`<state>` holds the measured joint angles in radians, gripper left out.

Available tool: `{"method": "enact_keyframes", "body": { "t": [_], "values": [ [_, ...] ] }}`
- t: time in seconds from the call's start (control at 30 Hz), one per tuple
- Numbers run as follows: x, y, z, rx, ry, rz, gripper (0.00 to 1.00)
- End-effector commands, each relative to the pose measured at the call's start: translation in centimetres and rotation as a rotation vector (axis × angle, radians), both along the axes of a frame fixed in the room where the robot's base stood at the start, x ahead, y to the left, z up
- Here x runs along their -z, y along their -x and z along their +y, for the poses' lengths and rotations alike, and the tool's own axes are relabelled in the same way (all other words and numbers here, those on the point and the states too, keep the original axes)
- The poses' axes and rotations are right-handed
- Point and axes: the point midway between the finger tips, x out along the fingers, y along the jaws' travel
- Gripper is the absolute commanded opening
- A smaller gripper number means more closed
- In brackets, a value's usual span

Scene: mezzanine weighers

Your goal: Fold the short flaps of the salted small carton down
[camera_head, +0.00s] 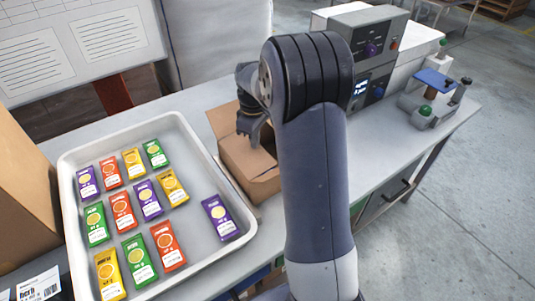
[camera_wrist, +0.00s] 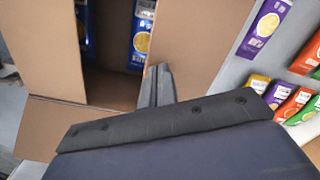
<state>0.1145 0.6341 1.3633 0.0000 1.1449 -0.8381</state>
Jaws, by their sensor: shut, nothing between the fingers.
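The open brown carton (camera_head: 238,160) stands on the table right of the white tray, partly hidden by my arm. One flap (camera_head: 222,118) sticks up at its far left side. In the wrist view, blue packets (camera_wrist: 143,40) stand inside the carton. Broad cardboard panels show left (camera_wrist: 45,45) and right (camera_wrist: 188,40) of the opening, and another flap (camera_wrist: 60,122) lies toward the bottom left. I cannot read a salted label on the carton. My gripper (camera_head: 250,140) is shut and empty over the carton; its fingertips (camera_wrist: 158,75) show at the opening's near edge. Contact with a flap is unclear.
The white tray (camera_head: 68,235) holds several purple, red, yellow and green packets. A large brown box (camera_head: 22,190) stands at the far left. A weighing machine (camera_head: 372,45) and a small fixture (camera_head: 432,95) are on the table's right part. Bare table shows between them and my arm.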

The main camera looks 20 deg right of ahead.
Motion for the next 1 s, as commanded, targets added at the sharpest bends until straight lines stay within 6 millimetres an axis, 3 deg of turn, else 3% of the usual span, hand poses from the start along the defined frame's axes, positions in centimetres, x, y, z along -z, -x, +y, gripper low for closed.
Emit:
{"method": "enact_keyframes", "body": {
  "t": [0.67, 0.83, 1.0],
  "values": [
    [0.8, 0.0, 0.0, 0.000, 0.000, -0.001, 0.00],
    [-0.3, 0.0, 0.0, 0.000, 0.000, -0.001, 0.00],
    [-3.0, -0.1, 0.0, 0.000, 0.000, -0.003, 0.00]
  ]
}}
